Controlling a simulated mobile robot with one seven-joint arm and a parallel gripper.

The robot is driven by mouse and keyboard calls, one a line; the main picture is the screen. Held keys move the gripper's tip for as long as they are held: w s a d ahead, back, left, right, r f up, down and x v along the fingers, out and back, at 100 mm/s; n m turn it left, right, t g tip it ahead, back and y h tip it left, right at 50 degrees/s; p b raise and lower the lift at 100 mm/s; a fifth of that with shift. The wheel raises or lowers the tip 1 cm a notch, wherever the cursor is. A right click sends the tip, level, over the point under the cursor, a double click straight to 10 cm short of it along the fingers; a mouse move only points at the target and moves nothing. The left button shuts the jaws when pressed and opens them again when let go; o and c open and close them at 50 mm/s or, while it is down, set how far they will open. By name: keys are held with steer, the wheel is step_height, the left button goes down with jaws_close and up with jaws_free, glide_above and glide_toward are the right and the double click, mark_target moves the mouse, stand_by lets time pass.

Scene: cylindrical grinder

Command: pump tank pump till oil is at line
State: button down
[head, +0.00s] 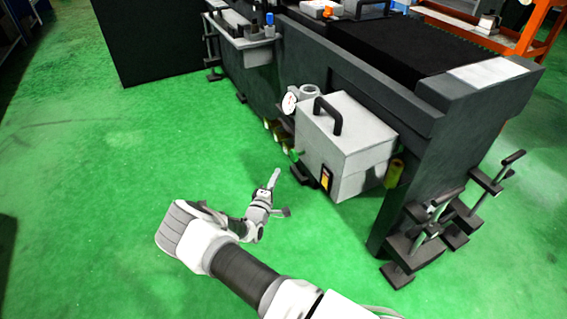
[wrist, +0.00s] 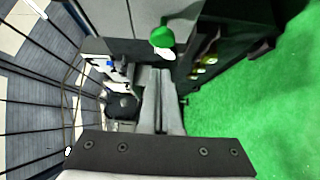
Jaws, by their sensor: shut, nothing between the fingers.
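The tank (head: 350,148) is a light grey box with a black carry handle (head: 327,115) on top, fixed at the side of the dark machine. A small yellow-and-black window (head: 326,178) is low on its front face; the oil level cannot be read. A green knob (head: 295,155) sticks out at the tank's left side. The knob also shows in the wrist view (wrist: 162,38), with a white end beneath it. My gripper (head: 275,172) is shut and empty, a little left of the knob and apart from it. Its closed fingers show in the wrist view (wrist: 160,78).
A round white gauge (head: 289,103) sits at the tank's upper left. The dark machine body (head: 400,95) stands behind. Black levelling feet (head: 415,240) stand at the right. Open green floor (head: 130,150) lies to the left.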

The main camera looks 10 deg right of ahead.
steer(key=shift+v, duration=1.65)
steer(key=s+d+r+m+g+h, duration=0.25)
steer(key=d+r+m+g, duration=0.2)
steer(key=r, duration=0.25)
steer(key=s+d+r+m+g+h, duration=0.1)
steer(key=d+r+m+g+h, duration=0.3)
steer(key=r, duration=0.3)
steer(key=s+d+r+m+g+y, duration=0.4)
steer(key=s+d+r+g, duration=0.2)
steer(key=s+r, duration=0.4)
steer(key=s+a+r+t+y, duration=0.1)
steer(key=s+a+r+y, duration=0.25)
steer(key=s+r, duration=0.35)
steer(key=s+a+r+t+y+p, duration=0.15)
steer(key=s+r+y, duration=0.25)
steer(key=s, duration=0.5)
steer(key=s+a+r+t+y, duration=0.2)
steer(key=s+a+r+y, duration=0.1)
steer(key=s+r, duration=0.4)
step_height(320, 180, up, 18)
steer(key=p, duration=1.9)
steer(key=shift+s+a, duration=0.1)
steer(key=shift+s, duration=0.05)
